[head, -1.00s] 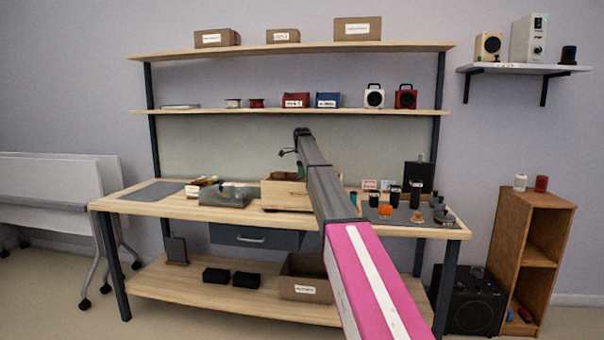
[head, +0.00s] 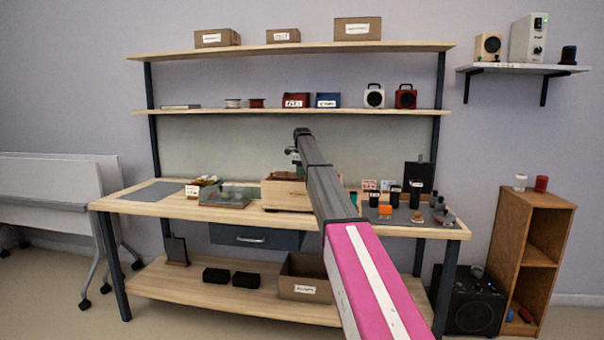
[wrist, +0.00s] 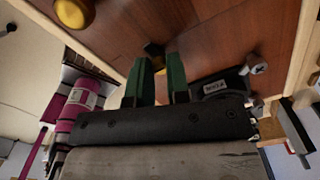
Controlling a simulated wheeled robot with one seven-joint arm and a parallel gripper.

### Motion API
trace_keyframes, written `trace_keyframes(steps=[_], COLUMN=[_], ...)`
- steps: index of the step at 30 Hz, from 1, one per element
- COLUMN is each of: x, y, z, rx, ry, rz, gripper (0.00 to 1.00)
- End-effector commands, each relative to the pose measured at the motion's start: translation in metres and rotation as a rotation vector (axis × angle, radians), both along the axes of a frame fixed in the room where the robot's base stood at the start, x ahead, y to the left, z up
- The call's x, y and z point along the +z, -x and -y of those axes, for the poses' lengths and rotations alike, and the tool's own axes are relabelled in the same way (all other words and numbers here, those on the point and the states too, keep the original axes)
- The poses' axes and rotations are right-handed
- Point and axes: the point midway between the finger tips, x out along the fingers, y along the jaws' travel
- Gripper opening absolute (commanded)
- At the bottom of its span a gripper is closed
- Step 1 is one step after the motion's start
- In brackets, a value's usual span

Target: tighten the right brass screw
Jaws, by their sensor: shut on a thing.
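The wooden box (head: 283,196) stands at the middle of the workbench, and my arm hides its right part. My gripper (wrist: 161,62) is at the reddish-brown wooden panel in the wrist view, its two green fingers close together. A small brass piece (wrist: 153,49) shows at the fingertips, seemingly the brass screw, and the fingers are shut on it. They hide most of it. A larger round brass-coloured head (wrist: 72,12) sits on the panel at the upper left, apart from the fingers.
A clear tray (head: 226,197) stands left of the box. Several small containers crowd the grey mat (head: 375,216) at right. The grey mat (head: 152,191) at left is bare.

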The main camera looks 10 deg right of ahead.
Motion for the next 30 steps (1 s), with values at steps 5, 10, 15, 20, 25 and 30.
trace_keyframes(steps=[5, 10, 15, 20, 25, 30], x=[0.001, 0.001, 0.001, 0.000, 0.001, 0.012], y=[-0.001, -0.001, 0.000, 0.000, 0.000, -0.001], z=[0.000, 0.000, 0.000, 0.000, 0.000, 0.000], rx=[-0.009, -0.009, -0.008, -0.007, -0.007, -0.007], ry=[0.000, 0.000, 0.000, 0.000, 0.000, 0.000], rz=[0.001, 0.001, 0.001, 0.001, 0.000, 0.000], gripper=[0.00, 0.00, 0.42, 0.42, 0.42, 0.42])
